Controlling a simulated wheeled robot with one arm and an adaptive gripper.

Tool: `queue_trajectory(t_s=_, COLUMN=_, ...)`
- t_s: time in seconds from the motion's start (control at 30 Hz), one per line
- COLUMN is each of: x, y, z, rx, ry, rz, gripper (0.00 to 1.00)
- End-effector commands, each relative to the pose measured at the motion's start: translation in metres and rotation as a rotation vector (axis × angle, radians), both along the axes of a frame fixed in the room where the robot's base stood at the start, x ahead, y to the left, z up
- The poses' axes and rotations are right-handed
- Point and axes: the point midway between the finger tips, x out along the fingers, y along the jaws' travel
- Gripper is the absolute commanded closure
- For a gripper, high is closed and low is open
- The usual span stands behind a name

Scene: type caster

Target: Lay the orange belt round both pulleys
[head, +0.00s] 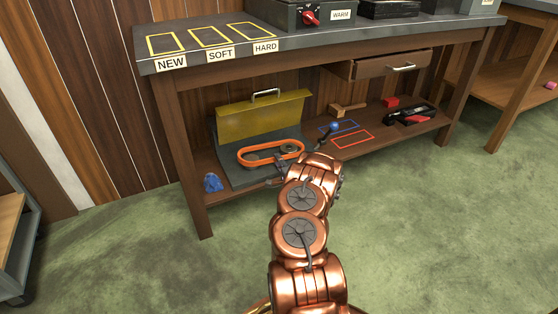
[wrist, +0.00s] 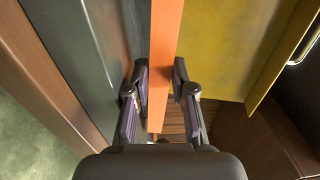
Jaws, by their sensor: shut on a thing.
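The orange belt (head: 243,161) is a long oval loop over the grey machine base (head: 228,150) on the lower shelf. Two dark round pulleys show within its outline, one at the right (head: 288,149) and one at the left (head: 254,157). I cannot tell whether the belt lies in their grooves or above them. My gripper (wrist: 161,72) is shut on the belt, whose orange band (wrist: 165,35) runs between its two fingers in the wrist view. In the head view my arm partly hides the gripper at the machine's right end.
The yellow cover (head: 250,121) with a handle stands raised behind the pulleys. A blue object (head: 212,182) sits left of the machine. A wooden mallet (head: 347,109), a red block (head: 390,102) and a dark tool (head: 410,114) lie right. The worktop (head: 220,48) overhangs the shelf.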

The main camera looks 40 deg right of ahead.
Motion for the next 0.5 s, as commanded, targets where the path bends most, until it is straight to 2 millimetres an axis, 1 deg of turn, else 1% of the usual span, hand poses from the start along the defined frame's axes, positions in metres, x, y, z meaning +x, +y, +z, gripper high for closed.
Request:
queue_trajectory(t_s=0.03, x=-0.004, y=0.007, z=-0.026, rx=0.024, ry=0.042, rz=0.003, gripper=1.00)
queue_trajectory(t_s=0.07, x=-0.004, y=0.007, z=-0.027, rx=0.025, ry=0.044, rz=0.003, gripper=0.73)
queue_trajectory(t_s=0.3, x=-0.006, y=0.009, z=-0.036, rx=0.032, ry=0.055, rz=0.003, gripper=0.48)
queue_trajectory(t_s=0.37, x=-0.009, y=0.010, z=-0.037, rx=0.034, ry=0.058, rz=0.003, gripper=0.47)
queue_trajectory(t_s=0.47, x=-0.018, y=0.013, z=-0.038, rx=0.037, ry=0.058, rz=0.002, gripper=0.50)
queue_trajectory(t_s=0.5, x=-0.023, y=0.015, z=-0.037, rx=0.039, ry=0.055, rz=0.002, gripper=0.49)
